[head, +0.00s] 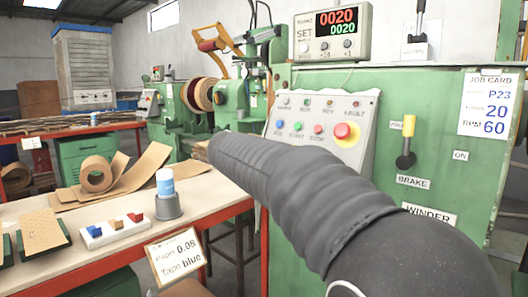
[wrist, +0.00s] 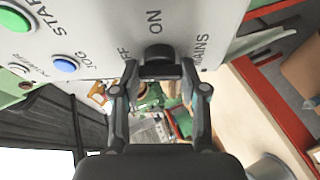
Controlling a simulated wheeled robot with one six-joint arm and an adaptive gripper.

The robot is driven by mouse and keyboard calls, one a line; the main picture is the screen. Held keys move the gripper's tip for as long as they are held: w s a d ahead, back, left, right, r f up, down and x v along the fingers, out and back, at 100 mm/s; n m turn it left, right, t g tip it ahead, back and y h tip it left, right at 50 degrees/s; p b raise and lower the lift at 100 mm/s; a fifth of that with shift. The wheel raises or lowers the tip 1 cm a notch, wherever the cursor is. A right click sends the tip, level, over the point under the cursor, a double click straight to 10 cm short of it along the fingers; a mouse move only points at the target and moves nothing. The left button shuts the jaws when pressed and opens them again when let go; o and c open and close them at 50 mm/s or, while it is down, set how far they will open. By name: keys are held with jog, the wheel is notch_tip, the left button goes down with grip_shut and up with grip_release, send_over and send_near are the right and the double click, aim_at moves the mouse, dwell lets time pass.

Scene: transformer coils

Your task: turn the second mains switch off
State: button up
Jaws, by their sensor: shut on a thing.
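The black mains switch knob (wrist: 158,52) sits on a pale panel face in the wrist view. "ON" is printed above it, a partly covered "OFF" to its left and "MAINS" to its right. My gripper (wrist: 159,68) is shut on this knob, one finger on each side. I cannot tell which mark the knob points to. In the head view my dark arm crosses in front of the sloped control panel (head: 326,108), and the gripper and the knob are hidden behind it.
A red stop button (head: 343,131) and small buttons are on the panel; the blue jog button (wrist: 66,65) is near my gripper in the wrist view. A yellow-topped brake lever (head: 407,142) stands at right.

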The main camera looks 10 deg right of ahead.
jog(key=shift+r+n+y+p, duration=0.1)
jog(key=shift+n+y+p, duration=0.2)
jog(key=shift+n, duration=0.1)
jog(key=o, duration=1.2)
jog(key=shift+c, duration=0.2)
jog(key=v, duration=1.2)
jog(key=shift+a, duration=0.15)
jog(key=shift+w, duration=0.1)
